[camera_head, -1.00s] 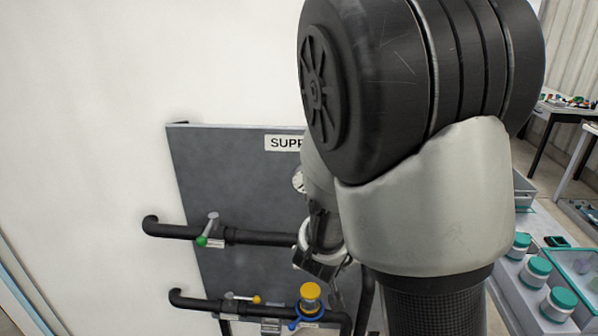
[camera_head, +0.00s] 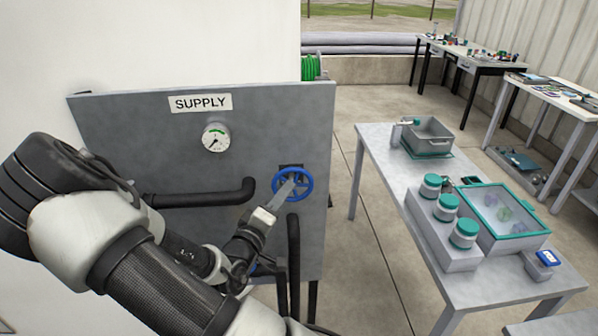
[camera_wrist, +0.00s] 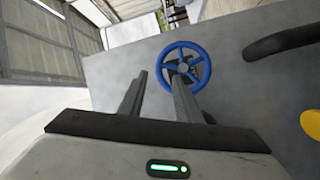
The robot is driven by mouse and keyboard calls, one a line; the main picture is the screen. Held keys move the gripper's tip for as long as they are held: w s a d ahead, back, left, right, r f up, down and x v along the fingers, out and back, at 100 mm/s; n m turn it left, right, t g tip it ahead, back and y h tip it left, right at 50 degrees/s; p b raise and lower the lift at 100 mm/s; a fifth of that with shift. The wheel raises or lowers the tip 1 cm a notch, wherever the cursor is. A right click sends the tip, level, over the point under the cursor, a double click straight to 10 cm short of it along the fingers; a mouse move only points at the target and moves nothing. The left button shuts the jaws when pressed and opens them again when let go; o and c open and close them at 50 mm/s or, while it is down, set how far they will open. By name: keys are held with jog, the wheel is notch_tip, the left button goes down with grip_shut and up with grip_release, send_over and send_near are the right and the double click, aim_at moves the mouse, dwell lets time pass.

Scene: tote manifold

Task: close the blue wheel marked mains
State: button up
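The blue wheel (camera_head: 310,185) is a spoked handwheel on the right part of the grey panel (camera_head: 130,130), and it also shows in the wrist view (camera_wrist: 207,66). No "mains" marking is readable; a dark plate shows partly behind the wheel. My gripper (camera_head: 285,194) reaches up to the wheel from the lower left in the head view. In the wrist view my gripper (camera_wrist: 159,74) has its two fingers apart. One fingertip overlaps the hub area and the other lies outside the left rim, so the rim appears between them. I cannot tell whether they touch it.
A "SUPPLY" sign (camera_head: 200,103) and a round gauge (camera_head: 215,138) sit on the panel. Black pipes (camera_head: 205,198) run left of and below the wheel. A table (camera_head: 375,150) with teal-lidded jars (camera_head: 446,206) stands to the right. Floor (camera_head: 345,255) shows between panel and table.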

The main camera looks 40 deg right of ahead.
aim_at(300, 173)
jog(key=x, duration=1.2)
jog(key=shift+p, duration=0.35)
jog(key=shift+c, duration=0.3)
grip_shut()
